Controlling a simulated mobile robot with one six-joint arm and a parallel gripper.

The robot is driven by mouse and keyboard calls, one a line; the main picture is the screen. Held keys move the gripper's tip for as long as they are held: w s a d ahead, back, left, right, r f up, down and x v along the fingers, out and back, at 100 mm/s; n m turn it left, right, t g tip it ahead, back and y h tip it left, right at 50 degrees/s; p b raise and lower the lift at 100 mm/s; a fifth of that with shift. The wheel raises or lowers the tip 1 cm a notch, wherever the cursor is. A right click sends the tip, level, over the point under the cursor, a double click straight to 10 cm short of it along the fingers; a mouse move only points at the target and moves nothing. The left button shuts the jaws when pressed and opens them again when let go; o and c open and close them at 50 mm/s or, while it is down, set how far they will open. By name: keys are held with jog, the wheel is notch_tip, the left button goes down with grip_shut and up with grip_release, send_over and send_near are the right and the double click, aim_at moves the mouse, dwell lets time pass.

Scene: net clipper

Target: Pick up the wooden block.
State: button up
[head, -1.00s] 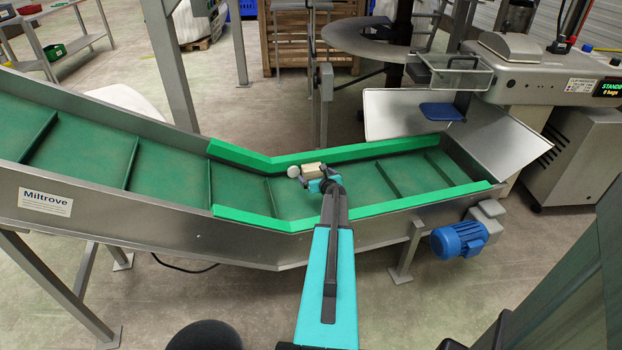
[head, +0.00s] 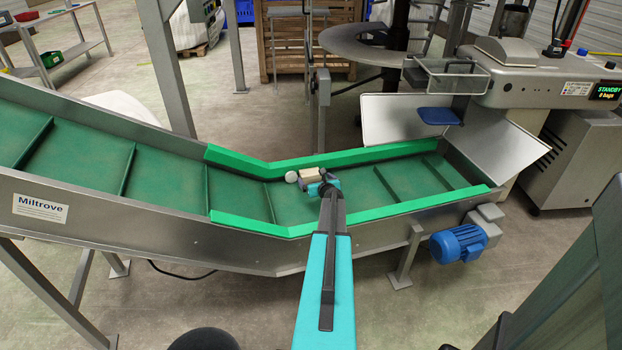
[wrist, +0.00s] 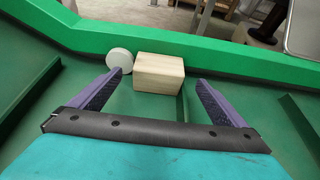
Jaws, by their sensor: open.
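The wooden block (wrist: 159,73) is a pale box-shaped piece lying on the green conveyor belt, close to the belt's far green side wall. In the head view the wooden block (head: 310,174) shows just beyond my gripper (head: 317,185). In the wrist view my gripper (wrist: 152,88) is open, its two purple fingers apart and empty. The block is straight ahead, between the lines of the fingers and slightly beyond or level with their tips. I cannot tell whether a finger touches it.
A round whitish piece (wrist: 120,60) stands right beside the block on its left, near the left fingertip; it also shows in the head view (head: 291,177). Green side walls (head: 345,158) border the belt (head: 300,205). Raised cleats (head: 385,183) cross it. The belt right of the block is clear.

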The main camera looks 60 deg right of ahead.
aim_at(312, 176)
jog(key=shift+d, duration=0.1)
dwell(0.3)
jog(key=shift+x, duration=2.6)
jog(key=shift+w, duration=0.1)
jog(key=c, duration=1.2)
jog(key=shift+c, duration=0.2)
jog(key=shift+r, duration=0.2)
